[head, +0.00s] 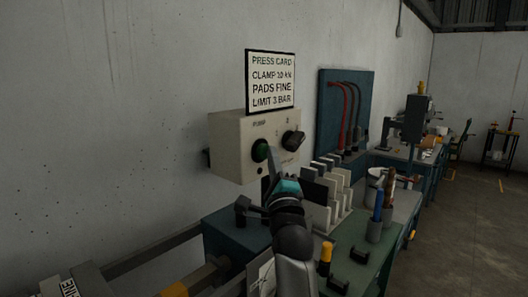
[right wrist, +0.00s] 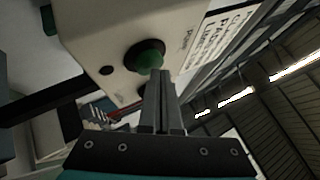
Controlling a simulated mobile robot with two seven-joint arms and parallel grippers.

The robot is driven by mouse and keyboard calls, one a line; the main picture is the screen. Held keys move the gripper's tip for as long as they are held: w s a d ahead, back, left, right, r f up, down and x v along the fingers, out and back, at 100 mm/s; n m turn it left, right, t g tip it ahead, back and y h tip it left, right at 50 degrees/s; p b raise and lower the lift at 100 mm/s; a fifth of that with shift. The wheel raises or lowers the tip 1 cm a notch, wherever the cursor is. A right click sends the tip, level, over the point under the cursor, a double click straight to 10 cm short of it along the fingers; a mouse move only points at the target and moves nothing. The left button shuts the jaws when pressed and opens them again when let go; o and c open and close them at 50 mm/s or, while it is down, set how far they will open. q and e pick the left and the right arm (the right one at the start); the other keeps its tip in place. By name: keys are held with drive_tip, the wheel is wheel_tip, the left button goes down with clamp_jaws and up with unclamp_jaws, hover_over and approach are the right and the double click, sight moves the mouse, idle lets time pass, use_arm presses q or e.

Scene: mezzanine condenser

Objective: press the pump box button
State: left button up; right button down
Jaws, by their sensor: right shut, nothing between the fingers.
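The pump box (head: 228,148) is a cream box on the wall, with a round green button (head: 260,151) on its front and a black knob (head: 293,140) to the right. My right gripper (head: 272,155) is shut and empty, its tips just right of the button in the head view. In the right wrist view, the green button (right wrist: 148,54) sits in a dark ring on the box face (right wrist: 100,38). The shut fingers of the right gripper (right wrist: 160,75) overlap the button's edge there. I cannot tell whether they touch it. My left gripper is not in view.
A sign (head: 271,81) hangs above the box. Below and right is a bench with a rack of upright pale plates (head: 335,185), a cup with a blue-handled tool (head: 376,228) and a yellow-capped item (head: 325,258). A blue board with hoses (head: 330,110) is on the wall.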

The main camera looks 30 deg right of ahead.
idle(0.4)
drive_tip(key=shift+s+d+p, duration=0.35)
drive_tip(key=shift+s+p, duration=0.1)
drive_tip(key=shift+s, duration=0.4)
drive_tip(key=shift+s, duration=0.1)
drive_tip(key=s, duration=0.1)
drive_tip(key=s+d+p, duration=0.1)
drive_tip(key=s, duration=0.1)
drive_tip(key=s+d+p, duration=0.1)
drive_tip(key=s, duration=0.1)
drive_tip(key=shift+s+d, duration=0.15)
drive_tip(key=shift+s, duration=0.05)
drive_tip(key=shift+f, duration=0.1)
